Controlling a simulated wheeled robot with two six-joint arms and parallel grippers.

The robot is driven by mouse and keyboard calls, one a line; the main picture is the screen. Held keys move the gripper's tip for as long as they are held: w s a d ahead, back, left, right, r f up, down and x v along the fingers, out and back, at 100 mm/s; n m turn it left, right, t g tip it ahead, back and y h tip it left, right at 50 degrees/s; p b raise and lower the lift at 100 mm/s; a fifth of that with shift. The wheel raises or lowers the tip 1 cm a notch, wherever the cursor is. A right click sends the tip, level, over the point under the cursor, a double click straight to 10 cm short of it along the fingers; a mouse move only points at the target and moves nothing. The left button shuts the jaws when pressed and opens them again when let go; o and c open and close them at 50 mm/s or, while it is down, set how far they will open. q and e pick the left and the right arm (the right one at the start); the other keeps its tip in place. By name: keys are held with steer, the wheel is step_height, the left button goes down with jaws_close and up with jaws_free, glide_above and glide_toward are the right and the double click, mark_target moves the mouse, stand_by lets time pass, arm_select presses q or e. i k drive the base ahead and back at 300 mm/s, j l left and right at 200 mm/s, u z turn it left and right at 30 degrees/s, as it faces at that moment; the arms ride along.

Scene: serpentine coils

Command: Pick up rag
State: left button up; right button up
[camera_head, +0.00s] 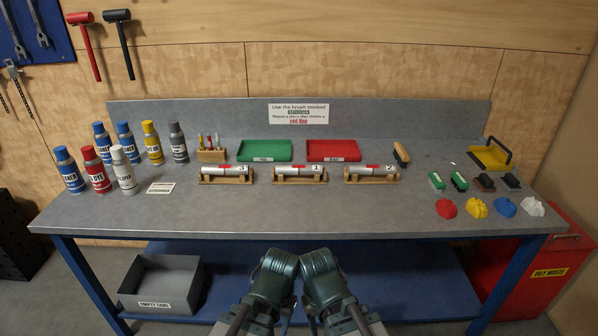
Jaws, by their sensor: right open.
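Several crumpled rags lie at the front right of the grey workbench: a red rag (446,208), a yellow rag (477,208), a blue rag (505,207) and a white rag (533,206). My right gripper (319,264) is at the bottom centre, in front of the bench edge, far left of the rags and empty. My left gripper (279,264) is close beside it, also apart from the rags. Its fingers are not clear enough to read.
Brushes (459,181) stand behind the rags, with a yellow dustpan (490,157) further back. Three tubes on wooden cradles (299,175) sit mid-bench before green (264,151) and red (333,151) trays. Spray cans (125,172) stand left. The front middle is clear.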

mark_target(506, 208)
steer(key=l, duration=0.5)
steer(key=i+l, duration=0.15)
steer(key=l, duration=0.8)
steer(key=i+z, duration=0.05)
